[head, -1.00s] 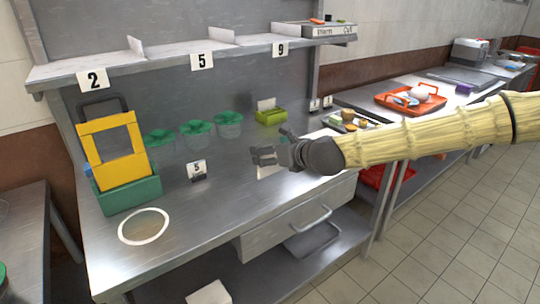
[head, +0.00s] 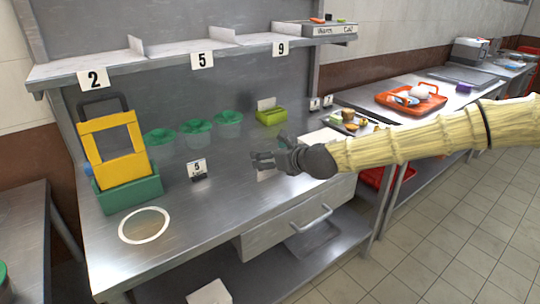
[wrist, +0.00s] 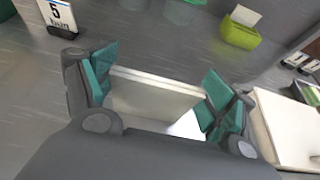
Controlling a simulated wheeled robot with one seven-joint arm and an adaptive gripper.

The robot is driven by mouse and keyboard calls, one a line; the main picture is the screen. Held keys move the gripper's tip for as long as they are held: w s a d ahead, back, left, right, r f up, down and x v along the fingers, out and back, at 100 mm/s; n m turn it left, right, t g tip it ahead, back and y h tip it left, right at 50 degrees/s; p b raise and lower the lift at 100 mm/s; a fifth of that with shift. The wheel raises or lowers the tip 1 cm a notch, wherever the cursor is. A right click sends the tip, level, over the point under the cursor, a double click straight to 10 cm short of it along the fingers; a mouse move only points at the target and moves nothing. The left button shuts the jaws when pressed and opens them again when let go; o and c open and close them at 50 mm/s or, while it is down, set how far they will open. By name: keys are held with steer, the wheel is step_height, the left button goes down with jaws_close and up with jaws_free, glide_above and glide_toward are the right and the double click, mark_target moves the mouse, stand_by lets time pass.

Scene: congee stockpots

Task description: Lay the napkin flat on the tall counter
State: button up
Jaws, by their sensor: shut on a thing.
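The napkin (wrist: 155,97) looks like a pale, folded white piece. It sits between the green-padded fingers of my gripper (wrist: 152,92) in the wrist view. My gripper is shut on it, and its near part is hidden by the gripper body. In the head view my gripper (head: 262,160) hangs over the middle of the steel counter (head: 235,200), right of the number 5 stand. Only a small pale bit of the napkin (head: 265,175) shows below the fingers. I cannot tell whether it touches the counter.
A green bin with a yellow frame (head: 128,192) and a white ring (head: 145,225) are at the left. Green-lidded tubs (head: 196,133), a lime box (head: 271,117) and a number 5 stand (head: 197,169) are nearby. A white slab (wrist: 290,130) lies right of my gripper.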

steer(key=o, duration=0.6)
steer(key=shift+f, duration=0.15)
steer(key=shift+d+r, duration=0.1)
steer(key=shift+r, duration=0.1)
steer(key=v, duration=1.2)
